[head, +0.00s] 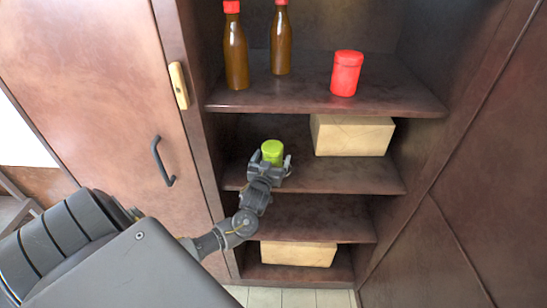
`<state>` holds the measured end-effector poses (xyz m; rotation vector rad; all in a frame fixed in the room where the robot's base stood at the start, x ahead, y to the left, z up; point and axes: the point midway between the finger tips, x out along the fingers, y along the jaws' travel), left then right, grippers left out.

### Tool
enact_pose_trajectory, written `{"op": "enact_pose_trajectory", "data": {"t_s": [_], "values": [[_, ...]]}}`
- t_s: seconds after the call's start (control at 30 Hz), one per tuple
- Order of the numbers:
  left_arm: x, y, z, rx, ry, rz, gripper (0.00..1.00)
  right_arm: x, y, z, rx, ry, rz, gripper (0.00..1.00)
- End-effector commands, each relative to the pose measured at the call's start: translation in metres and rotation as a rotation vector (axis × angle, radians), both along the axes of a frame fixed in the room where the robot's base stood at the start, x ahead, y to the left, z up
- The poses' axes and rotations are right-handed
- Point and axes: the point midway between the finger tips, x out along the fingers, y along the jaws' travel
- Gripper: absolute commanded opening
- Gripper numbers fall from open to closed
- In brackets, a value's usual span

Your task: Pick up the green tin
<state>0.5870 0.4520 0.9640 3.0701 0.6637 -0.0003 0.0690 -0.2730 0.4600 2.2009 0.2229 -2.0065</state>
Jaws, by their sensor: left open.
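The green tin (272,151) stands upright on the middle shelf (345,177) of the dark wooden cupboard, toward its left side. My left gripper (274,163) is at the tin from the front, with its open fingers to the left and right of the tin's lower part. The gripper hides the bottom of the tin. I cannot tell whether the fingers touch it. My right gripper is not in view.
A red tin (346,74) and two brown bottles with red caps (236,55) (281,42) stand on the shelf above. A pale box (351,135) sits right of the green tin. Another box (298,253) is on the bottom shelf. A cupboard door (110,75) is at left.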

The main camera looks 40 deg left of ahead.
Motion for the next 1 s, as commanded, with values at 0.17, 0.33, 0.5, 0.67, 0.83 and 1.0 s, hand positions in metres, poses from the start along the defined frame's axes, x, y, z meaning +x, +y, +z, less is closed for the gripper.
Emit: {"op": "enact_pose_trajectory", "data": {"t_s": [0.17,0.33,0.5,0.67,0.83,1.0], "values": [[0.000,0.000,0.000,0.000,0.000,0.000,0.77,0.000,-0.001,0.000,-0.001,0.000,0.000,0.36],[0.000,0.000,0.000,0.000,0.000,0.000,0.55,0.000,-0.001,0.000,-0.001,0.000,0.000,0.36],[0.000,0.000,0.000,0.000,0.000,0.000,0.33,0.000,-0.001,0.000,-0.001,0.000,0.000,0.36],[0.000,0.000,0.001,0.001,-0.002,0.000,0.33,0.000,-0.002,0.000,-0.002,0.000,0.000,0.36],[0.000,0.000,0.010,0.000,-0.004,0.001,0.33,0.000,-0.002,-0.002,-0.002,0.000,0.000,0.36],[0.000,0.000,0.041,-0.001,-0.008,-0.001,0.33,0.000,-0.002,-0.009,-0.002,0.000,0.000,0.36]]}}
